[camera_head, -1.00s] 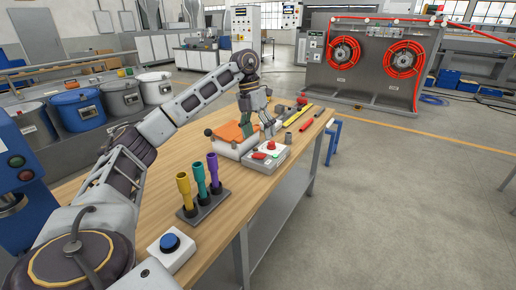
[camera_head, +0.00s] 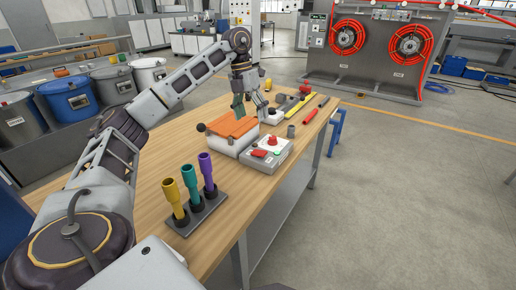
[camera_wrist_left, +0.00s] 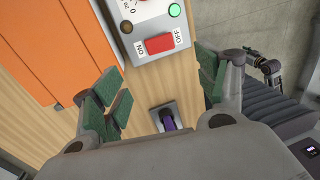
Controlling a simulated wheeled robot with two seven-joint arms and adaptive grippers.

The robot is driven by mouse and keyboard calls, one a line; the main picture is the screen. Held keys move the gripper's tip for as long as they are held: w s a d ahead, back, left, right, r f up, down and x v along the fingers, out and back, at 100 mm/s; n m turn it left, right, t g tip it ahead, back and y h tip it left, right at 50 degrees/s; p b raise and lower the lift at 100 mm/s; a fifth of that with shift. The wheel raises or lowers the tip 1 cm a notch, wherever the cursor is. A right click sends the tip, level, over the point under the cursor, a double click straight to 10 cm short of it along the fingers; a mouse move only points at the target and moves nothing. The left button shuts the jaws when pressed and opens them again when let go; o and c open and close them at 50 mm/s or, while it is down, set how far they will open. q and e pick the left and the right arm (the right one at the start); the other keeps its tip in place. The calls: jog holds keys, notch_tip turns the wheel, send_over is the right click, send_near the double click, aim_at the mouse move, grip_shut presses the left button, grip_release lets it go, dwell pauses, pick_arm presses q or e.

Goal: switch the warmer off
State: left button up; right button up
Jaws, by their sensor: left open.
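The warmer's control box (camera_head: 252,165) is a grey box on the bench with a red rocker switch (camera_head: 259,153), a red knob (camera_head: 272,141) and a green light. In the left wrist view the rocker switch (camera_wrist_left: 160,44) has ON marked at its left and OFF at its right. The green lamp (camera_wrist_left: 174,10) looks bright and the amber one beside the switch is dark. Which side of the rocker is pressed is unclear. My left gripper (camera_head: 252,108) is open and empty, above and behind the box, its green pads apart. A dark arm part, apparently my right arm, shows at the wrist view's right.
An orange-topped white unit (camera_head: 230,142) stands against the box's left. A stand (camera_head: 205,218) with yellow, teal and purple tools is nearer me; its purple tool (camera_wrist_left: 168,120) shows in the wrist view. A grey cylinder (camera_head: 291,131) and loose rods lie behind. Bare bench lies left.

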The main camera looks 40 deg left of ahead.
pick_arm(q)
jog(key=shift+f, duration=0.1)
jog(key=b, duration=0.1)
send_near(259, 152)
jog(key=shift+f, duration=0.35)
jog(key=shift+b+x, duration=1)
jog(key=shift+x, duration=2.95)
pick_arm(e)
notch_tip(259, 152, up, 7)
jog(key=a, duration=0.1)
jog(key=shift+w+a+f, duration=0.2)
jog(key=shift+w+a, duration=0.05)
jog(key=shift+w, duration=0.1)
pick_arm(q)
jog(key=c, duration=1)
